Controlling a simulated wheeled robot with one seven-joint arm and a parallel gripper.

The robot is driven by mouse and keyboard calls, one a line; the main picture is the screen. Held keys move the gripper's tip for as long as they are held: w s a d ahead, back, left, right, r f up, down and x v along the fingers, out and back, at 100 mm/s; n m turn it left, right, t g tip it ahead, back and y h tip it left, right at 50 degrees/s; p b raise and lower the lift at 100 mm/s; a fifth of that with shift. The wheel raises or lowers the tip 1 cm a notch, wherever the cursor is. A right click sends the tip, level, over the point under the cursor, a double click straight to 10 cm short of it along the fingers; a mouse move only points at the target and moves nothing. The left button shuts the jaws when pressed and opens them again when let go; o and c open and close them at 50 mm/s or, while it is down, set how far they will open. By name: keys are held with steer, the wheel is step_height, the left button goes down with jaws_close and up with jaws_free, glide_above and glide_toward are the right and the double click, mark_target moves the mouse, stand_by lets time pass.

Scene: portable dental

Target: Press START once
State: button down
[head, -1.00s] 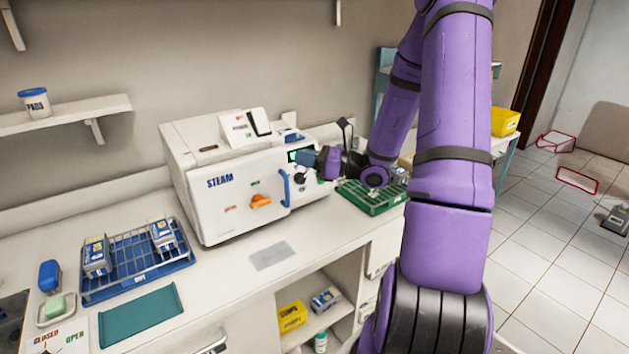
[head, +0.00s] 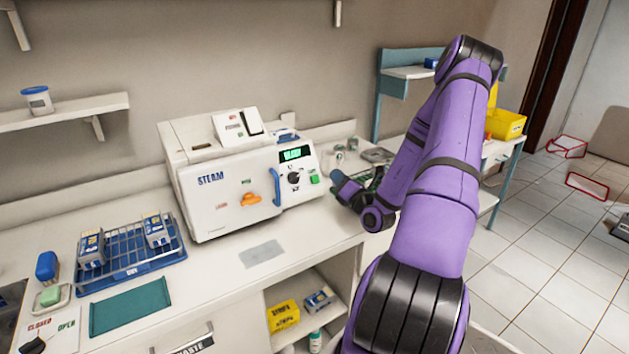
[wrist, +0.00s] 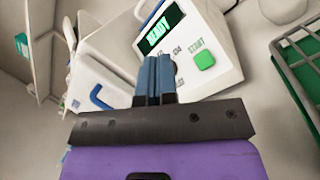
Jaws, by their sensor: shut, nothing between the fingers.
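The white STEAM machine (head: 235,190) stands on the counter with its control panel at the right of its front. Its green START button (head: 314,179) is uncovered, and it shows with its label in the wrist view (wrist: 205,60). The lit display above (wrist: 164,29) reads READY. A black knob (head: 294,178) sits left of the button in the head view. My gripper (head: 337,181) is shut and empty, just right of the panel and apart from the button. In the wrist view its blue fingers (wrist: 157,62) lie left of the button and hide part of the knob.
A blue door handle (head: 279,187) and orange lever (head: 250,199) are on the machine's front. A green rack (wrist: 292,75) stands right of the machine, partly hidden by my arm in the head view. A blue basket (head: 130,262) holds boxes at left.

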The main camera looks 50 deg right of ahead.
steer(key=w+d+f, duration=0.1)
steer(key=w+f, duration=0.3)
steer(key=w, duration=0.3)
steer(key=shift+w+d+f, duration=0.2)
steer(key=shift+d, duration=0.2)
stand_by(2.2)
steer(key=shift+w+d+f, duration=0.1)
steer(key=shift+w+f, duration=0.1)
steer(key=shift+w, duration=0.15)
steer(key=shift+w+f, duration=0.25)
steer(key=shift+w, duration=0.1)
stand_by(0.8)
steer(key=shift+s+r, duration=0.45)
steer(key=shift+s, duration=0.3)
steer(key=shift+s+a+r, duration=0.2)
steer(key=shift+s+r, duration=0.25)
steer(key=shift+s, duration=0.25)
steer(key=shift+s+a+r, duration=0.25)
steer(key=shift+s+r, duration=0.15)
steer(key=shift+s, duration=0.3)
steer(key=shift+s+a+r, duration=0.2)
steer(key=shift+s+r, duration=0.25)
steer(key=shift+s, duration=0.25)
